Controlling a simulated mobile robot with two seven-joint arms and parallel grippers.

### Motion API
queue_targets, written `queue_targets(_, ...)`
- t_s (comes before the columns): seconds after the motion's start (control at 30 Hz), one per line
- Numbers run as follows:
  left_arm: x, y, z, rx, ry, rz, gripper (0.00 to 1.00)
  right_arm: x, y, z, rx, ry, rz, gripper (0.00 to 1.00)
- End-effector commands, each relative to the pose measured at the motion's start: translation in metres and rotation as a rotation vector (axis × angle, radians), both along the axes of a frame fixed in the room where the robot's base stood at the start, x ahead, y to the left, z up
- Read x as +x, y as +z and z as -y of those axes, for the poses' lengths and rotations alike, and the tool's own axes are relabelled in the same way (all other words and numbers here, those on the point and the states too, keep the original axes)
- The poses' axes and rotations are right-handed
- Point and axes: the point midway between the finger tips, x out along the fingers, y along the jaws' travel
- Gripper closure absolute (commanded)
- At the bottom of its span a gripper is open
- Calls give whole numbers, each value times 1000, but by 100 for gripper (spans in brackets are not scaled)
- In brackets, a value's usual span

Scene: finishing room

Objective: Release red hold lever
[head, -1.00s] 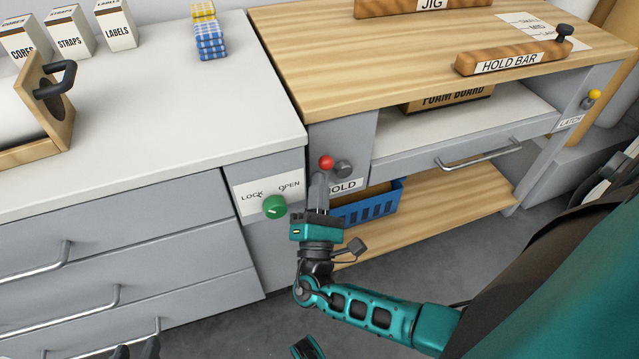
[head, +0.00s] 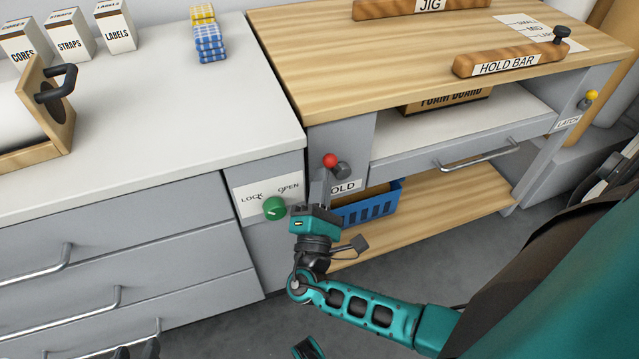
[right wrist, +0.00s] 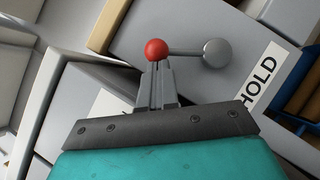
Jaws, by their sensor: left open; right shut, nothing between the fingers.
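The red hold lever has a red ball knob (head: 330,160) on a short rod from a round grey hub (head: 344,169), on the bench's front panel by the HOLD label. In the right wrist view the knob (right wrist: 157,50) is left of the hub (right wrist: 216,53), and the rod lies about level. My right gripper (head: 321,176) is shut and empty. Its fingertips (right wrist: 156,66) are right at the knob's near side and seem to touch it. My left gripper (head: 136,351) is open at the bottom left edge, with only its fingertips showing, far from the lever.
A green knob (head: 274,208) on the LOCK/OPEN plate is close left of my right gripper. A blue crate (head: 368,212) stands on the lower shelf behind it. A drawer handle (head: 480,155) and a yellow-tipped latch (head: 590,96) are further right.

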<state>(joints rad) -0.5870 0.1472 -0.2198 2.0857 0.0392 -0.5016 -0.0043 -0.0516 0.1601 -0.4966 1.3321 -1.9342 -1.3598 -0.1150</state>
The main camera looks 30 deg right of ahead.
Motion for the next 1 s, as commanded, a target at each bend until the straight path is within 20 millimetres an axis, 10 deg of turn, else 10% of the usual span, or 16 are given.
queue_targets(1.0, -3, 50, -5, 11, 3, 0, 57, -14, 40, 58, 916, -1, 222, 100)
